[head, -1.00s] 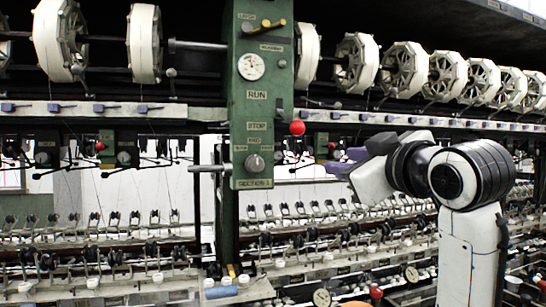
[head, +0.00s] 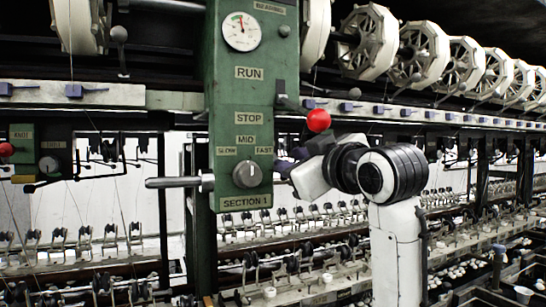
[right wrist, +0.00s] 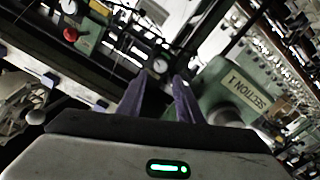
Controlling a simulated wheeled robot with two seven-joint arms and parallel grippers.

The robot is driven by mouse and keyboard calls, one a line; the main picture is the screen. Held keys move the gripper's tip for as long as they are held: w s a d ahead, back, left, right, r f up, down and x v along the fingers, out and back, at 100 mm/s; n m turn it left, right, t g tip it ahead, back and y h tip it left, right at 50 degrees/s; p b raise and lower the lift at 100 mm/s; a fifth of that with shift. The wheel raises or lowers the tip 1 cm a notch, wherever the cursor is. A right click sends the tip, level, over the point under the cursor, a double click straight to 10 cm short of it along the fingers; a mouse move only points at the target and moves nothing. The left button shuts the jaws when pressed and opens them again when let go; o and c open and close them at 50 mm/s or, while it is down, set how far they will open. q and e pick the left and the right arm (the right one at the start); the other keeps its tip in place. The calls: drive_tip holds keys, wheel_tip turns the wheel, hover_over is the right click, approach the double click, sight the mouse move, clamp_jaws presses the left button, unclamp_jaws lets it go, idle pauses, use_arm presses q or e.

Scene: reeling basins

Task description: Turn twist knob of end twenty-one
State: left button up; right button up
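My right gripper (head: 284,167) is just right of the green section panel in the head view, its purple fingers partly hidden. In the right wrist view its two fingers (right wrist: 161,84) stand apart with nothing between them. A small round pale-faced knob (right wrist: 160,65) shows just beyond the fingertips, roughly in line with the gap; I cannot tell if they touch it. Another green end box (right wrist: 88,36) with a red ball shows at upper left there. In the head view a grey twist knob (head: 49,166) is on an end box at left. No end number twenty-one is readable. My left gripper is not in view.
The green section panel (head: 232,105) with its speed knob (head: 247,174) and a horizontal metal handle (head: 178,183) stands close beside the right gripper. A red ball (head: 318,120) is just above the gripper. White reels (head: 368,42) line the top; threads and guides fill the area below.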

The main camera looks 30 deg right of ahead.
drive_tip(key=w+p, duration=0.1)
drive_tip(key=w, duration=0.6)
drive_tip(key=shift+w+d, duration=0.2)
drive_tip(key=c, duration=0.8)
